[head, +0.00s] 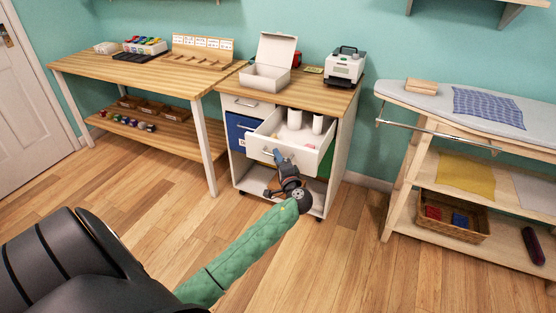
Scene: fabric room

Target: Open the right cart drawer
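The white wooden-topped cart (345,112) stands against the wall. Its right drawer (317,160) is pulled out, with white rolls (294,119) and small pinkish items inside. The drawer's handle (268,153) is on its white front. My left gripper (280,156) is at the drawer front by the handle, at the end of my green-sleeved arm. The fingers are small and partly overlap the handle, so I cannot tell whether they are open or shut on it. My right gripper is out of view.
An open white box (272,63) and a white machine (344,66) stand on the cart. A blue drawer (236,125) is at its left and a green one below right. A worktable (150,72) stands left, an ironing table (420,97) right. The floor in front is clear.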

